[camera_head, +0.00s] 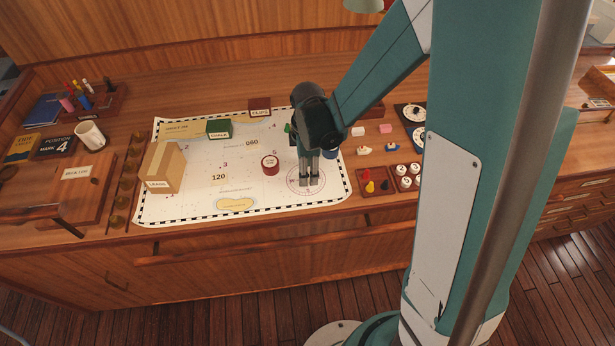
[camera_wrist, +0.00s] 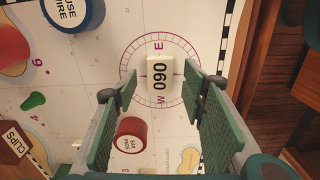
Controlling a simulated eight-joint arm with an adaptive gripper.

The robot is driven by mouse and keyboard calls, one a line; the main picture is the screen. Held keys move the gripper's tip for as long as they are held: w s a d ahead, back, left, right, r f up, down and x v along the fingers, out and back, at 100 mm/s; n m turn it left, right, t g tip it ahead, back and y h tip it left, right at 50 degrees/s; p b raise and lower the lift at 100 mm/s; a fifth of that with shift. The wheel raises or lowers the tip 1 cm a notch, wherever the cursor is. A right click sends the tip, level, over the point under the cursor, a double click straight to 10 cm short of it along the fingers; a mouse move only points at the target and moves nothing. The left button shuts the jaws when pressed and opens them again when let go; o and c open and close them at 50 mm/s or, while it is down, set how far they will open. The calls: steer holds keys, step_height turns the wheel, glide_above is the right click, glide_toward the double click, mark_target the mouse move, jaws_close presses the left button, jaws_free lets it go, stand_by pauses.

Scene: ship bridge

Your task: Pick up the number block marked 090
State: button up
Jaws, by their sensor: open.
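The number block marked 090 (camera_wrist: 160,75) is a small cream block with black digits. In the wrist view it lies inside a purple compass ring on the chart, ahead of and between my open fingers. I cannot make it out in the head view, where my gripper (camera_head: 309,182) covers that area. My gripper also shows in the wrist view (camera_wrist: 150,92), its green finger pads apart with nothing held between them. It points down above the compass ring. The blocks marked 060 (camera_head: 251,142) and 120 (camera_head: 218,177) lie elsewhere on the chart.
A red round tin (camera_head: 270,166) stands left of my gripper and a blue tin (camera_wrist: 73,14) stands near the ring. A carton (camera_head: 161,168), a green chalk box (camera_head: 219,129) and a clips box (camera_head: 259,106) stand around the chart. A small tray (camera_head: 376,190) lies to the right.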

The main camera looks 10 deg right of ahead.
steer(key=shift+f, duration=0.95)
steer(key=shift+c, duration=0.3)
steer(key=c, duration=0.8)
